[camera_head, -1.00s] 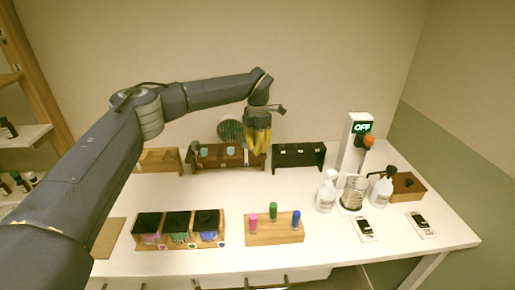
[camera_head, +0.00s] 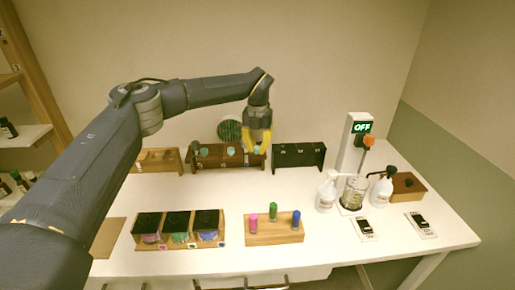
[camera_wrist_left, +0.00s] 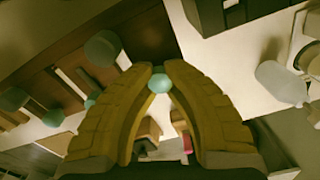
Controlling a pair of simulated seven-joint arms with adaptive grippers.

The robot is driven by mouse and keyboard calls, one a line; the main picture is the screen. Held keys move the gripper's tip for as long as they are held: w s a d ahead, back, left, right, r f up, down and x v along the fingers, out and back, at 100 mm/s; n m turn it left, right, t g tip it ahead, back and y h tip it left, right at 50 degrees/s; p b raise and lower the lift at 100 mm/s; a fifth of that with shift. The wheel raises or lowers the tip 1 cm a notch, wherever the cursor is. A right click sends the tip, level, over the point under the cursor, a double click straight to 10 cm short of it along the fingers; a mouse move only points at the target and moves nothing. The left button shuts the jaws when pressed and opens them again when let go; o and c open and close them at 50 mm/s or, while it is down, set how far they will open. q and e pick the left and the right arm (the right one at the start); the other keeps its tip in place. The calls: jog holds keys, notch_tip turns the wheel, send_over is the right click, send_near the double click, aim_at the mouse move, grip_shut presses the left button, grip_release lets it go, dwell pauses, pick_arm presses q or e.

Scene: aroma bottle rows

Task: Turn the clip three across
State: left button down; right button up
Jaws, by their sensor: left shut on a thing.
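The dark red-brown rack (camera_head: 218,162) at the back carries small teal clips in a row. The left clip (camera_head: 203,152) and the middle clip (camera_head: 231,151) stand free in the head view. My left gripper (camera_head: 256,149) points down at the rack's right end, its yellow fingers around the third teal clip (camera_head: 257,148). In the left wrist view the fingertips (camera_wrist_left: 159,77) are shut on this rounded teal clip (camera_wrist_left: 159,84). The fingers hide part of it, and I cannot tell its exact turn. My right gripper is not in view.
A light wooden rack (camera_head: 158,155) stands to the left, a black rack (camera_head: 298,163) to the right. In front are a tray of dark-lidded jars (camera_head: 180,246) and a wooden block (camera_head: 274,236) with coloured vials. White bottles (camera_head: 327,196) stand at right. The table's middle is clear.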

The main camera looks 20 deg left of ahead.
aim_at(257, 147)
pick_arm(q)
jog(key=shift+n, duration=0.4)
jog(key=c, duration=1.2)
grip_release()
notch_tip(257, 147, up, 12)
jog(key=shift+f, duration=0.1)
